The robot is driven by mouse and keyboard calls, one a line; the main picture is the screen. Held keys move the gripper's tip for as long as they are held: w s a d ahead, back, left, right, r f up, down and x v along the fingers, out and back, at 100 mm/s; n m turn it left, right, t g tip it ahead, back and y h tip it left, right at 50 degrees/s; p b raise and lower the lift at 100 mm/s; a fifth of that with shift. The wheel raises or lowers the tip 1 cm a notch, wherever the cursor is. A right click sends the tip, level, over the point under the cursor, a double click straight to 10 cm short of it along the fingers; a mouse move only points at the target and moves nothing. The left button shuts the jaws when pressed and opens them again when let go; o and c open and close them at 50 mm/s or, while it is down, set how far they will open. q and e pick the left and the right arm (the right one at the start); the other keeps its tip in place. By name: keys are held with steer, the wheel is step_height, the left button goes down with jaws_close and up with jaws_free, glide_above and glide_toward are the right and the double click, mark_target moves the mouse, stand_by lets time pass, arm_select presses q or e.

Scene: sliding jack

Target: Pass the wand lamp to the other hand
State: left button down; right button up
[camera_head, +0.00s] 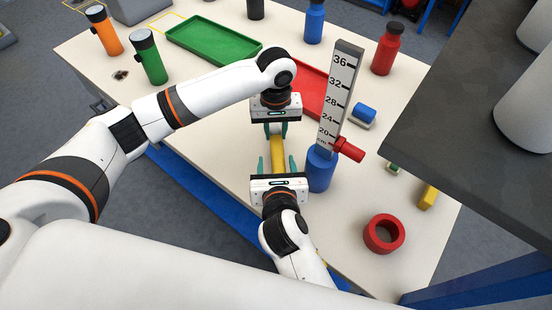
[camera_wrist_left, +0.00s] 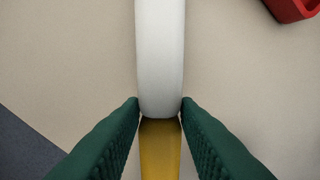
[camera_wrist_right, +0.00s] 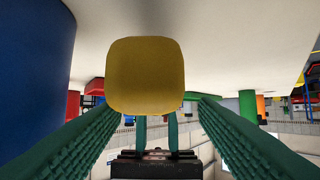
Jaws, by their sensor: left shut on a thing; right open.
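The wand lamp has a yellow handle (camera_head: 277,152) and a white section (camera_wrist_left: 160,55). My left gripper (camera_head: 276,130) is shut on it, near where white meets yellow in the left wrist view (camera_wrist_left: 160,108). My right gripper (camera_head: 277,162) faces it from the near side, with its open fingers on either side of the handle's near end. In the right wrist view the handle's squarish yellow end (camera_wrist_right: 145,75) shows just above and between the right fingers. I cannot tell whether they touch it. The left fingers show beyond the handle there.
A blue round base with a grey height scale (camera_head: 340,90) and red slider (camera_head: 348,149) stands just right of the grippers. A red tray (camera_head: 312,92) and green tray (camera_head: 213,40) lie behind. A red ring (camera_head: 384,234) lies at front right. A dark shelf (camera_head: 470,110) overhangs the right.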

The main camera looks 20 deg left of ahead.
steer(key=shift+x, duration=1.15)
steer(key=c, duration=1.1)
arm_select(q)
steer(key=c, duration=1)
jaws_free()
arm_select(e)
steer(key=shift+r, duration=0.1)
jaws_close()
arm_select(q)
steer(key=shift+r, duration=0.1)
